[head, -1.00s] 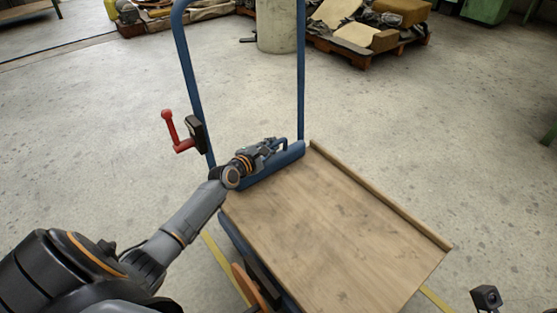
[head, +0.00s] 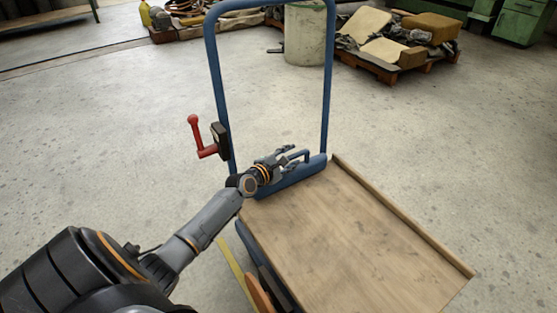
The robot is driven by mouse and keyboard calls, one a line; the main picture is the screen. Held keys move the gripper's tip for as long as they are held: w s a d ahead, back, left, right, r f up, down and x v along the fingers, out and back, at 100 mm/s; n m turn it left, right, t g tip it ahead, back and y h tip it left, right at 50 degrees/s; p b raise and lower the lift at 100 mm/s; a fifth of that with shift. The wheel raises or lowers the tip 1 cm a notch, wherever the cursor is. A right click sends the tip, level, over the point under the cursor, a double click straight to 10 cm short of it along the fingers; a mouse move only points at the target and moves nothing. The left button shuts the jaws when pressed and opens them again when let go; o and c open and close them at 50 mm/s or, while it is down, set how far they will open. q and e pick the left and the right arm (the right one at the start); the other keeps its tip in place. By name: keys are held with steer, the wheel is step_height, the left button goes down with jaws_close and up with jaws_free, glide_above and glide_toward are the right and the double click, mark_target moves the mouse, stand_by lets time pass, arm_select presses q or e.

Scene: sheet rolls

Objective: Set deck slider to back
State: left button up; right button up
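The wooden deck (head: 345,240) of a cart with a blue tube frame fills the lower middle of the head view. A blue bar (head: 305,175) with a small raised blue handle (head: 306,153) lies across the deck's far edge, at the foot of the upright frame; it looks like the deck slider. My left gripper (head: 286,158) is at this handle, just left of its visible end. Its fingers look spread apart, one above the other. Whether they touch the handle is hard to see. My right gripper is out of view.
A red crank (head: 200,140) on a dark box sticks out left of the blue upright frame (head: 219,95). A wooden rail (head: 405,215) runs along the deck's right edge. A loaded pallet (head: 395,65) and a pale drum (head: 306,40) stand behind.

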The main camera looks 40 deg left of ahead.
arm_select(q)
steer(key=v, duration=1.1)
steer(key=shift+r, duration=0.1)
